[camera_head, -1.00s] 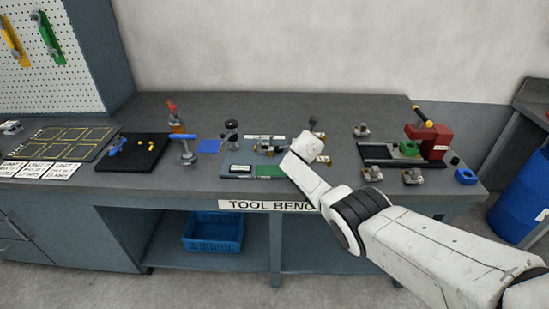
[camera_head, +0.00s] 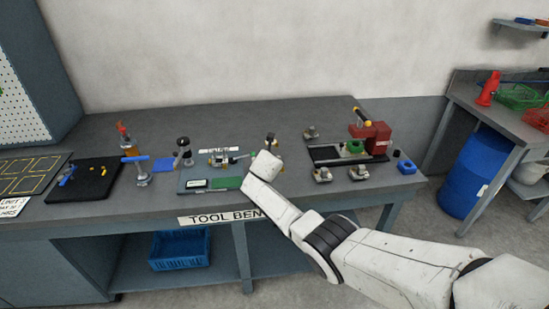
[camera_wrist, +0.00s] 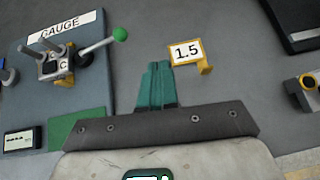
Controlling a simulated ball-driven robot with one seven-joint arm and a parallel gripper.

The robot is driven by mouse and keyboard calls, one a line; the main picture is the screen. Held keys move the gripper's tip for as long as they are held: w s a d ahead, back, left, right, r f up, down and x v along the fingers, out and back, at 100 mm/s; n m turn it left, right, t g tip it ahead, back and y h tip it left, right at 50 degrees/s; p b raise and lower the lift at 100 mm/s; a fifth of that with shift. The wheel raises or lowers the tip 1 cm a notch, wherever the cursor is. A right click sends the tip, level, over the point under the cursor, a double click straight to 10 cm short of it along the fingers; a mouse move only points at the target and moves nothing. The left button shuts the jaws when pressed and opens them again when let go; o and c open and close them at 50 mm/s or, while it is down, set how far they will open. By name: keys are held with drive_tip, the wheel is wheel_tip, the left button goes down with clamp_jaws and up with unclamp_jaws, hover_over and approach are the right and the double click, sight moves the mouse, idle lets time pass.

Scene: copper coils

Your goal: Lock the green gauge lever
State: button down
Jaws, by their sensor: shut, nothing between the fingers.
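The green gauge lever is a pale metal rod ending in a green ball knob (camera_wrist: 120,34) in the wrist view. It slants up and right from a metal clamp block marked C (camera_wrist: 63,67) on the blue-grey gauge plate (camera_wrist: 30,95), labelled GAUGE. The knob reaches past the plate's right edge. My gripper (camera_wrist: 157,66) has teal fingers pressed together and empty. In the picture it is right of and below the knob, apart from it. In the head view the gauge plate (camera_head: 190,190) lies left of my arm's end; the fingers cannot be made out there.
A yellow-framed 1.5 tag (camera_wrist: 186,53) lies just right of my fingers. A small display box (camera_wrist: 18,140) and a green pad (camera_wrist: 77,130) sit on the plate's near part. A red fixture (camera_head: 377,138) stands farther right on the bench, and a blue-handled clamp (camera_head: 138,168) stands left.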

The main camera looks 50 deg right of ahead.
drive_tip(key=s+a+r+p, duration=0.2)
drive_tip(key=s+r, duration=0.2)
drive_tip(key=s, duration=0.1)
drive_tip(key=shift+a, duration=0.2)
idle(0.7)
drive_tip(key=s+a+f+m+g+y, duration=0.1)
drive_tip(key=s+a+f+m+y, duration=0.2)
drive_tip(key=a, duration=0.4)
drive_tip(key=s+a+f+m+b, duration=0.1)
drive_tip(key=s+a+f+m, duration=0.3)
drive_tip(key=s+a+m, duration=0.25)
drive_tip(key=s+a+f+m+g+y, duration=0.1)
drive_tip(key=s+a+f+m+y, duration=0.2)
drive_tip(key=a, duration=0.5)
drive_tip(key=s+a+m+g, duration=0.1)
drive_tip(key=s+a+m, duration=0.2)
drive_tip(key=s, duration=0.5)
drive_tip(key=s+a+r+m+g+y+b, duration=0.1)
drive_tip(key=s+a+m, duration=0.3)
drive_tip(key=s+m, duration=0.2)
drive_tip(key=s+a+m+g+y, duration=0.1)
drive_tip(key=s+a+m, duration=0.3)
drive_tip(key=s, duration=0.6)
drive_tip(key=shift+s+r+m+g, duration=0.15)
drive_tip(key=shift+r+m+g, duration=0.25)
drive_tip(key=shift+m, duration=0.25)
